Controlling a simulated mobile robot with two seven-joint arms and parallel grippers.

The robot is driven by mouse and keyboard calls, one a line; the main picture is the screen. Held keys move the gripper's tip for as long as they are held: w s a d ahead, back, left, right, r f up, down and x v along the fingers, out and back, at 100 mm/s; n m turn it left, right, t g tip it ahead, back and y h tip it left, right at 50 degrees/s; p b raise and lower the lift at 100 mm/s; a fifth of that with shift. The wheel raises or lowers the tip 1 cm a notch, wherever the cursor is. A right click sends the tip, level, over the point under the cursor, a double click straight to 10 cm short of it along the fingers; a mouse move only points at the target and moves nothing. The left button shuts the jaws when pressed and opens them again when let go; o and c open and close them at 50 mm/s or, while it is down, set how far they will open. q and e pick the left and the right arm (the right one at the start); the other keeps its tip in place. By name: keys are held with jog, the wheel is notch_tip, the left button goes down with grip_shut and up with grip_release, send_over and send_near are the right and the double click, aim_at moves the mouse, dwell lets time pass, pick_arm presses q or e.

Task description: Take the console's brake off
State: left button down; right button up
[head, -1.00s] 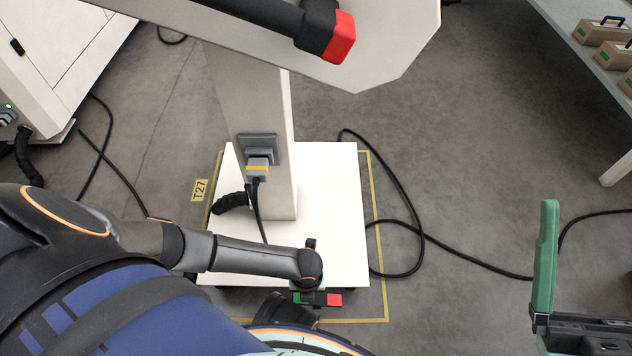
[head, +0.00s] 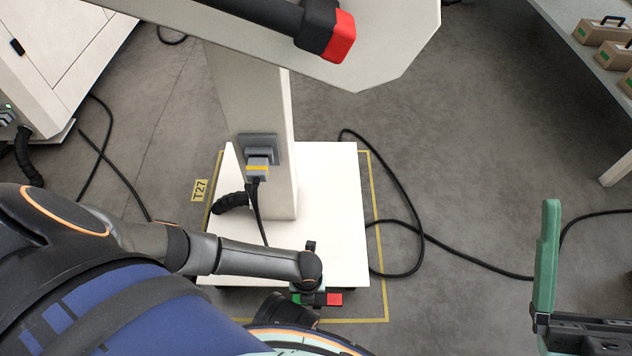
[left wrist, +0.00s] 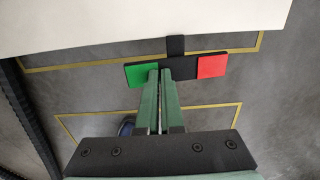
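The console's brake is a black bar with a green end and a red end (left wrist: 212,67), low at the front edge of the white console base (head: 335,190). It also shows in the head view (head: 334,299), partly covered by my left wrist. My left gripper (left wrist: 159,72) points at the bar, its two green fingers close together with nothing seen between them. The tips overlap the bar where green meets black; I cannot tell whether they touch. My right gripper (head: 546,260) is at the far right, away from the console; only one green finger shows clearly.
The console column (head: 265,150) carries a plug and cable. A black cable (head: 410,215) loops over the floor on the right. A red-tipped black handle (head: 340,38) is above. A table (head: 590,70) with boxes stands at the upper right. Yellow tape surrounds the base.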

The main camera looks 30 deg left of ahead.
pick_arm(q)
jog(key=shift+d+f, duration=0.1)
jog(key=shift+f, duration=0.05)
dwell(0.3)
jog(key=shift+r, duration=0.2)
jog(key=shift+r+p, duration=0.3)
jog(key=shift+p, duration=0.2)
notch_tip(320, 180, up, 6)
jog(key=p, duration=0.6)
